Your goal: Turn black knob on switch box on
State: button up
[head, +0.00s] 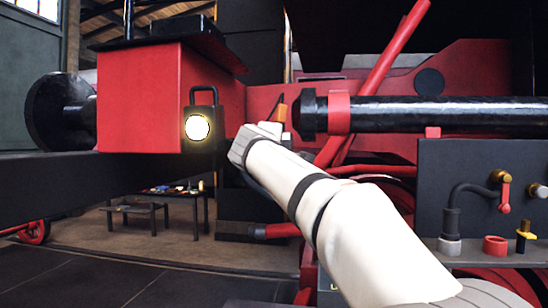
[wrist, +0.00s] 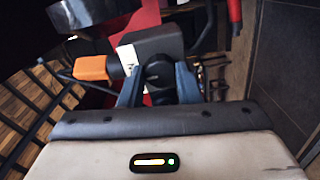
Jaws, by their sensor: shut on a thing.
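In the wrist view, the switch box (wrist: 168,42) is a dark grey box with a white label on one side. A round black knob (wrist: 157,72) faces me from it. My gripper (wrist: 159,84) has its two blue-grey fingers on either side of the knob and is shut on it. The fingers partly cover the knob's edges, and I cannot read its setting. In the head view, my arm ends at my gripper (head: 250,140) beside the red engine front. The knob and most of the box are hidden there.
An orange part (wrist: 90,68) sits left of the switch box, and it also shows in the head view (head: 282,112). A lit lantern (head: 198,128) hangs on the red beam (head: 140,95). A black cylinder (head: 430,114) and a grey valve panel (head: 475,165) stand to the right.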

jog(key=shift+m, duration=0.3)
jog(key=o, duration=1)
jog(key=s, duration=0.2)
jog(key=s+a+b, duration=0.1)
jog(key=s, duration=0.2)
jog(key=s+b, duration=0.1)
jog(key=s, duration=0.1)
jog(key=shift+s+a, duration=0.25)
jog(key=shift+s, duration=0.05)
